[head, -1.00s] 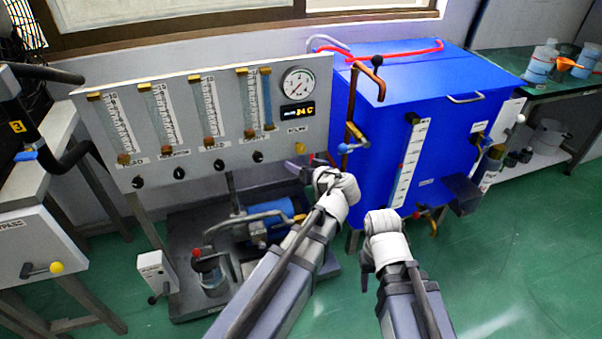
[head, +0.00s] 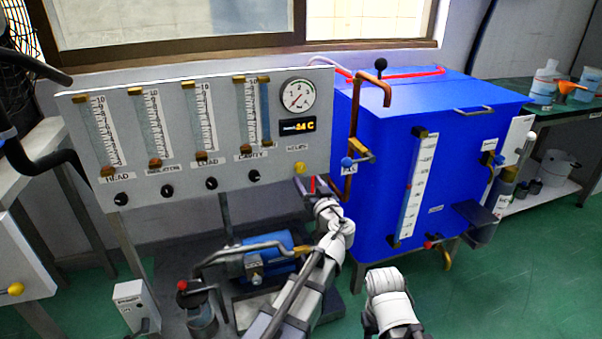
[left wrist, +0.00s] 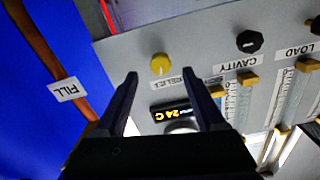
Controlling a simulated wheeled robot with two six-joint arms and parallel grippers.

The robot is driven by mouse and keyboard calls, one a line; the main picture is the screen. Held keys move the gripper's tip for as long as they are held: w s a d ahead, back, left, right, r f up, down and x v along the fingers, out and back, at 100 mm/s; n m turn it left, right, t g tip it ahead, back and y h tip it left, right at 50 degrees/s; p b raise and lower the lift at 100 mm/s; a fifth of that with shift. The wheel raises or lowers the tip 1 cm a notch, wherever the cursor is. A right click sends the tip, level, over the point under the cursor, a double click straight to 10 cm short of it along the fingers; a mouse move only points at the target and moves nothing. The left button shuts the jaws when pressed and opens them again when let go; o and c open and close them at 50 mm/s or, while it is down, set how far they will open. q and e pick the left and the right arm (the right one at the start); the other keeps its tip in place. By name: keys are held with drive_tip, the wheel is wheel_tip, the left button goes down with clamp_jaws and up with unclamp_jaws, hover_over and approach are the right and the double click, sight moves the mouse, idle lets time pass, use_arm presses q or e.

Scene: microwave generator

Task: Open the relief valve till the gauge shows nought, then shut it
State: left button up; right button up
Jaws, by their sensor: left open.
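The yellow relief knob (head: 299,168) sits at the lower right of the grey panel (head: 215,180), under the gauge. In the left wrist view the knob (left wrist: 160,63) with its RELIEF label lies ahead between the fingertips, apart from them. The round white gauge (head: 297,95) is above the digital display (head: 297,126); its needle is too small to read surely. In the left wrist view my gripper mostly hides the gauge. My left gripper (head: 308,186) is open and empty, just below the knob; it also shows in the left wrist view (left wrist: 160,75). My right gripper is out of sight.
A blue tank (head: 455,150) stands right of the panel, with a copper pipe (head: 355,125) and blue valve near my left gripper. Several black knobs (head: 253,177) line the panel's lower edge. A pump (head: 268,255) sits below. Green floor is free at the right.

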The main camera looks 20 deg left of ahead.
sight(301, 171)
use_arm(q)
drive_tip(key=x, duration=0.7)
clamp_jaws()
idle(0.5)
